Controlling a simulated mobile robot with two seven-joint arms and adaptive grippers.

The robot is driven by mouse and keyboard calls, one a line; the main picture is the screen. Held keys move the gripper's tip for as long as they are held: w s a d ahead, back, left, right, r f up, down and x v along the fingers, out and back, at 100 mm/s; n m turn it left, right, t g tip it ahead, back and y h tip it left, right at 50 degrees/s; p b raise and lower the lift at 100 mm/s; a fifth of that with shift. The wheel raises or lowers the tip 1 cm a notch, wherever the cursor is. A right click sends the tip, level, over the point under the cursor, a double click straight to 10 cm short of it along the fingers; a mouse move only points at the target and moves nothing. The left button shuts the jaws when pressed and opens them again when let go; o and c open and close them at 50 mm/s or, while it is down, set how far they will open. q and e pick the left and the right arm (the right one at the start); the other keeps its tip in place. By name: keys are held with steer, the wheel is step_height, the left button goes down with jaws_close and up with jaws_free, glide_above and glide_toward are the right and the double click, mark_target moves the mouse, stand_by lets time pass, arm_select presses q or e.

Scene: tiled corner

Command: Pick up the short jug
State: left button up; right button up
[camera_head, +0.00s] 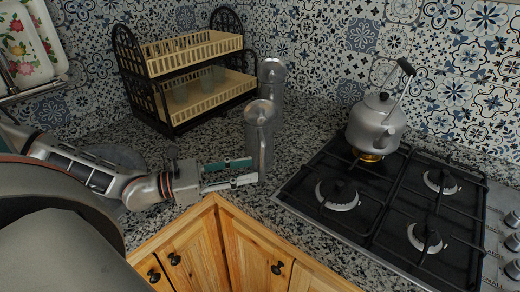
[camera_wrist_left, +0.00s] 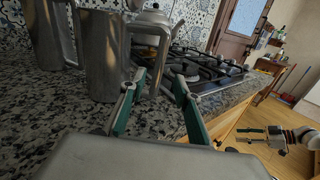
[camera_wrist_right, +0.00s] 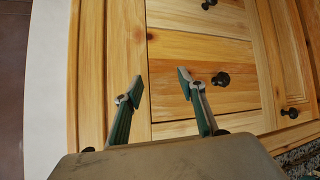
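Two grey metal jugs stand on the granite counter. The nearer jug (camera_head: 260,132) is upright at the counter's corner, and the other jug (camera_head: 271,74) stands behind it, partly hidden. I cannot tell surely which is shorter. My left gripper (camera_head: 254,170) is open at the nearer jug's lower part. In the left wrist view, the nearer jug (camera_wrist_left: 103,58) has its handle between the fingertips of my left gripper (camera_wrist_left: 158,82), with gaps beside it. The other jug (camera_wrist_left: 46,36) is farther left. My right gripper (camera_wrist_right: 160,84) is open and empty before wooden cabinet fronts.
A silver kettle (camera_head: 376,122) sits on a back burner of the black gas hob (camera_head: 330,215), right of the jugs. A two-tier rack (camera_head: 190,52) with glasses stands behind on the left. A floral tray (camera_head: 28,42) is at the upper left. Wooden cabinets (camera_head: 250,258) lie below the counter edge.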

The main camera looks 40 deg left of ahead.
mark_target(263, 179)
arm_select(q)
steer(key=shift+b+x, duration=0.7)
steer(key=shift+x, duration=1.95)
steer(key=shift+a+r, duration=0.1)
steer(key=shift+r, duration=0.1)
steer(key=shift+w, duration=0.1)
jaws_close()
